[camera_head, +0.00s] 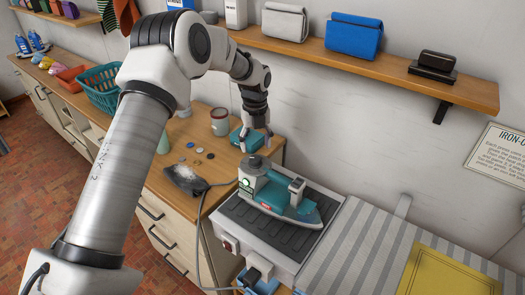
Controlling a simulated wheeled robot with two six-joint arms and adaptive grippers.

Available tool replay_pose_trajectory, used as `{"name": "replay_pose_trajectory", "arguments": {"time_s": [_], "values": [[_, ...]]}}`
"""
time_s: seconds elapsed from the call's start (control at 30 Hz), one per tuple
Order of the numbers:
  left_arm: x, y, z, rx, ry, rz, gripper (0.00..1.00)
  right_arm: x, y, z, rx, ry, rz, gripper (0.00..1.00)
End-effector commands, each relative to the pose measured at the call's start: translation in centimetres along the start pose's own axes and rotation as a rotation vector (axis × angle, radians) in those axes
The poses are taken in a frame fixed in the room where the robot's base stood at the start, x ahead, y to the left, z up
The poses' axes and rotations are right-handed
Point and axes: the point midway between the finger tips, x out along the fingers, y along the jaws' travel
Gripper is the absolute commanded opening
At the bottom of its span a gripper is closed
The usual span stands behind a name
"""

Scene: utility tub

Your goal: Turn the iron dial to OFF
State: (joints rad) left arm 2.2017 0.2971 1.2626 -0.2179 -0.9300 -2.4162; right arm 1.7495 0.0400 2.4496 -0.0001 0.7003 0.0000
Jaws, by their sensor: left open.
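A teal and grey iron (280,195) rests on a dark ribbed pad on a white stand (228,216). A round grey dial (254,163) sits on top of the iron's left end. A small green light shows just below it on the iron's side. The dial's markings are too small to read. My left gripper (256,146) points down just above the dial, its fingers apart. I cannot tell if a fingertip touches the dial. A teal box (237,138) lies on the counter behind the gripper. My right gripper is not in view.
A wooden shelf (385,72) with grey and blue pouches runs along the wall above. A striped ironing surface (365,245) with a yellow cloth (440,275) is at right. A cord hangs left of the stand.

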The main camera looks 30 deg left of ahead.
Motion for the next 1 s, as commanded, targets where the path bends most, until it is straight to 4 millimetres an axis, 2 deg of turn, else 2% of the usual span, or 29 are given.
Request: {"name": "replay_pose_trajectory", "arguments": {"time_s": [0.03,0.23,0.37,0.53,0.57,0.7,0.73,1.0], "values": [[0.7,0.1,-0.1,-0.001,0.003,0.003,0.65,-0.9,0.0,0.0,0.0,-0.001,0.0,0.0],[4.2,0.0,-0.1,-0.002,0.002,0.001,0.65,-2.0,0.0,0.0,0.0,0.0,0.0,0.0],[5.1,0.0,0.0,-0.002,0.0,-0.001,0.65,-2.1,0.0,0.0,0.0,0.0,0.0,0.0],[5.1,0.0,0.0,-0.002,0.0,-0.001,0.65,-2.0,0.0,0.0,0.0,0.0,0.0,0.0],[5.1,0.0,0.0,-0.002,0.0,-0.001,0.58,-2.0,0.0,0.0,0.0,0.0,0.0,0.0],[5.1,0.0,0.0,-0.002,0.0,-0.001,0.08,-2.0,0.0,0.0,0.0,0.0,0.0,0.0],[5.1,0.0,0.0,-0.002,0.0,-0.001,0.05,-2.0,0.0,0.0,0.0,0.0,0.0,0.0],[5.2,0.0,-0.1,-0.006,0.0,-0.001,0.05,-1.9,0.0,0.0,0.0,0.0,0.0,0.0]]}}
